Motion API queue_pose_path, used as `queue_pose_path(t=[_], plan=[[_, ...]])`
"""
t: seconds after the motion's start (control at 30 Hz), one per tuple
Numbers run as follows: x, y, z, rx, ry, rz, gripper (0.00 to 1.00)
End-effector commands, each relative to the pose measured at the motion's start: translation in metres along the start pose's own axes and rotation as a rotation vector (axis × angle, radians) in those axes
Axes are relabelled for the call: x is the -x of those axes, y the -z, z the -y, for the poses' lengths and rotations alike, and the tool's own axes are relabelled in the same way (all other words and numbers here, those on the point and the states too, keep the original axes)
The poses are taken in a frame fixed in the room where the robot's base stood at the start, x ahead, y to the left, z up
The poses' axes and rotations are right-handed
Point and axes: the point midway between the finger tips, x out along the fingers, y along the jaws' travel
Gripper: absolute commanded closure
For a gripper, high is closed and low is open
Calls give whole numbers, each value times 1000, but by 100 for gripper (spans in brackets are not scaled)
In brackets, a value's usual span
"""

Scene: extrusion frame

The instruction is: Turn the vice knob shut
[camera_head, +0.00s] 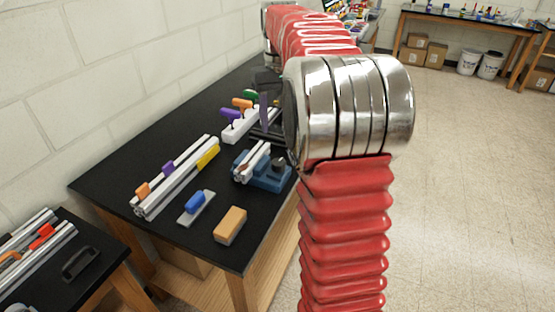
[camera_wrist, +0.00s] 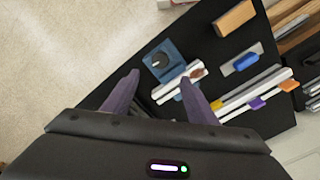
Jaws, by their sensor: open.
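The blue vice (camera_head: 270,183) sits on the black workbench, holding or bearing light extrusion bars; I cannot tell how tightly. In the wrist view the vice (camera_wrist: 172,67) shows its round dark knob (camera_wrist: 159,60) on top. My gripper (camera_wrist: 159,76) is open, with two purple-grey fingers spread apart. In the wrist picture, the knob appears between and just beyond the fingertips, and the fingers look apart from it. Nothing is held.
A tan block (camera_head: 230,225), a blue-handled grey tool (camera_head: 195,206) and an extrusion rail (camera_head: 176,183) with coloured clips lie on the black bench (camera_head: 120,190). Open floor (camera_head: 460,190) lies to the right.

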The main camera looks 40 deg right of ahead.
Motion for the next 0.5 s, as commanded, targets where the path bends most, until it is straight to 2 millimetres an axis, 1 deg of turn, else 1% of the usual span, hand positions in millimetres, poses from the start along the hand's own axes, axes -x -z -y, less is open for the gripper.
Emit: queue_pose_path(t=[0.13, 0.23, 0.5], plan=[[-8, 0, 0, 0, 1, 3, 48], [-19, 0, 0, 0, 1, 2, 48], [-59, -1, 0, 0, 1, 2, 48]])
